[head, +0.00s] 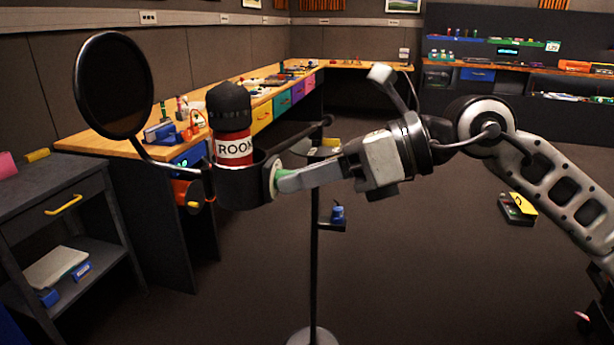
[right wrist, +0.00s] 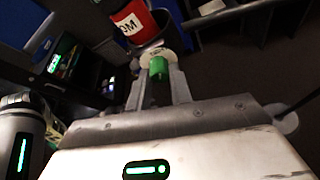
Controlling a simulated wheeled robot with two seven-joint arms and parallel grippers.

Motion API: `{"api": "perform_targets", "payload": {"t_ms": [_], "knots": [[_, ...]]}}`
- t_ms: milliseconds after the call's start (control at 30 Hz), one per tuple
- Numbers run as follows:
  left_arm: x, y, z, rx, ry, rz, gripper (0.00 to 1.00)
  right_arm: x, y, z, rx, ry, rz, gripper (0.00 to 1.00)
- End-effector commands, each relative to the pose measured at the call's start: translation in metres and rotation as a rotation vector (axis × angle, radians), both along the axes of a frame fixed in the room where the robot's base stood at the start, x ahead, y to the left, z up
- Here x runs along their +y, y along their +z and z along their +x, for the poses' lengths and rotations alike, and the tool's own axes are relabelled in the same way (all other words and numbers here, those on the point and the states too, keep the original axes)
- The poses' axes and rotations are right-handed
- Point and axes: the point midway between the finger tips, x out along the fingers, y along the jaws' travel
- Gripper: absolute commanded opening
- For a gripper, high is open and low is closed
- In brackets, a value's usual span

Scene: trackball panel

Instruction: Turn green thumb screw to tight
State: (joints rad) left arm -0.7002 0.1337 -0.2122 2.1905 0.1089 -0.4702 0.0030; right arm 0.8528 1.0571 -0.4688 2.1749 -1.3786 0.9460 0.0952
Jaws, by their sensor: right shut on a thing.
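The green thumb screw (right wrist: 158,68) shows between my right gripper's two fingers in the right wrist view, in front of a pale round disc (right wrist: 157,56). In the head view the pale greenish disc (head: 272,175) sits on the right side of a dark ring holder (head: 240,193). My right gripper (head: 283,182) reaches in from the right and is shut on the green thumb screw; it also shows in the right wrist view (right wrist: 158,84). In the head view the fingers hide most of the screw. I cannot tell how tight it is. My left gripper is not in view.
A red and black microphone labelled ROOM (head: 234,150) stands in the ring holder. A round black pop filter (head: 115,86) rises at its left. A thin stand pole (head: 315,240) is below my right gripper. A grey drawer cart (head: 60,185) stands left. Floor at right is mostly free.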

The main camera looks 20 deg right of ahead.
Motion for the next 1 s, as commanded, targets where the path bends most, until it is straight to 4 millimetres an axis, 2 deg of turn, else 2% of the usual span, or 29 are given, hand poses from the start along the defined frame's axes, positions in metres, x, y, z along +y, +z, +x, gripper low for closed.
{"api": "perform_targets", "payload": {"t_ms": [200, 233, 300, 767, 867, 1000], "knots": [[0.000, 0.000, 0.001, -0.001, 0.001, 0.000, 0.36, 0.000, -0.001, 0.000, 0.002, 0.001, -0.002, 0.00], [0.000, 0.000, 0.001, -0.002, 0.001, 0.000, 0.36, 0.000, -0.001, 0.000, 0.002, 0.001, -0.002, 0.24], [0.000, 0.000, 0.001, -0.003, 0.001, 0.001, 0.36, 0.000, -0.001, 0.000, 0.002, 0.001, -0.002, 0.43], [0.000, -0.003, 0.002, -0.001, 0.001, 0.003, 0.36, -0.001, 0.000, 0.000, 0.001, 0.000, 0.000, 0.43], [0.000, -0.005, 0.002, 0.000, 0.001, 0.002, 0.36, -0.008, 0.001, -0.003, 0.001, -0.003, -0.002, 0.43], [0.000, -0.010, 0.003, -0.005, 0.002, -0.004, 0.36, -0.028, 0.008, -0.012, 0.000, -0.006, -0.003, 0.43]]}}
